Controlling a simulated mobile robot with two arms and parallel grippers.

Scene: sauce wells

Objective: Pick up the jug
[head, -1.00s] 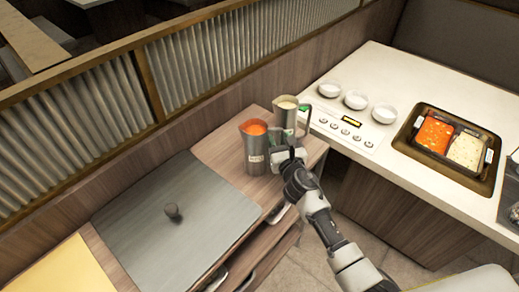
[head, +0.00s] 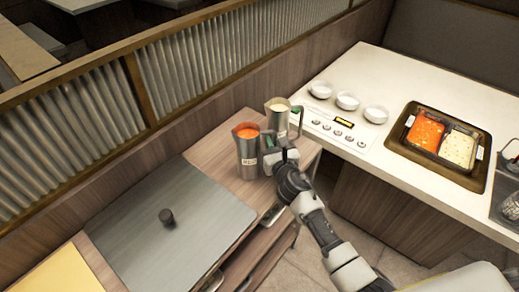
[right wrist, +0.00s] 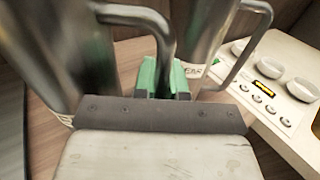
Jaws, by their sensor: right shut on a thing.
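A steel jug of red sauce (head: 247,160), with a label on its front, stands upright on the wooden counter (head: 215,150). My right gripper (head: 273,146) is at its right side, shut on its handle. In the right wrist view the green fingertips (right wrist: 163,78) close around the handle (right wrist: 150,18) of this jug (right wrist: 60,50), which is cut off at the left. A second steel jug, with pale sauce (head: 279,121), stands just behind and to the right; it also shows in the right wrist view (right wrist: 203,30). My left gripper is not in view.
A grey lid with a knob (head: 150,250) covers the counter at the left. A ridged partition (head: 190,70) runs behind. On the white worktop (head: 385,75) are several white bowls (head: 347,101), a control panel (head: 343,125) and a dark tray (head: 470,180) with red and pale sauce wells.

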